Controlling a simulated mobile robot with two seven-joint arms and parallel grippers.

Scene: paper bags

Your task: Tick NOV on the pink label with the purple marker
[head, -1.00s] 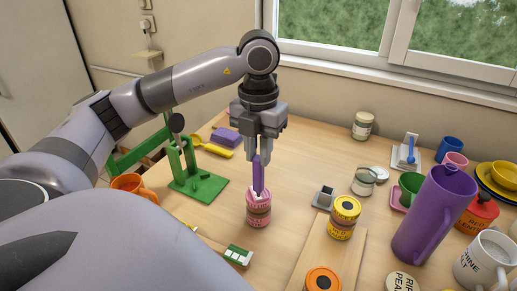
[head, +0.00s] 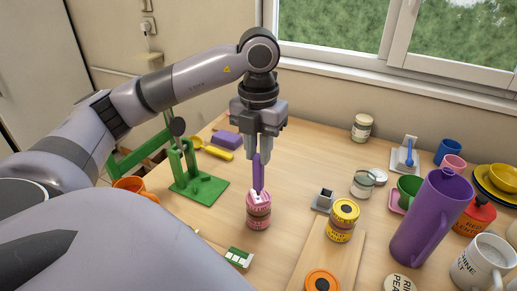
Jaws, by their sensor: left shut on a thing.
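My left gripper (head: 261,155) is above the middle of the table, pointing down and shut on the purple marker (head: 258,172). The marker is upright, with its lower end at the top of a pink jar (head: 258,219). A pink label (head: 256,200) with a white patch is on the jar's top. I cannot read NOV or see any tick at this size. Whether the marker tip touches the label cannot be told. My right gripper is not in view.
A green stand (head: 193,180) is left of the jar. Yellow-lidded (head: 342,222) and orange-lidded (head: 322,283) jars stand on a wooden board (head: 345,262) at right. A tall purple jug (head: 430,225) stands further right. The table behind the jar is fairly clear.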

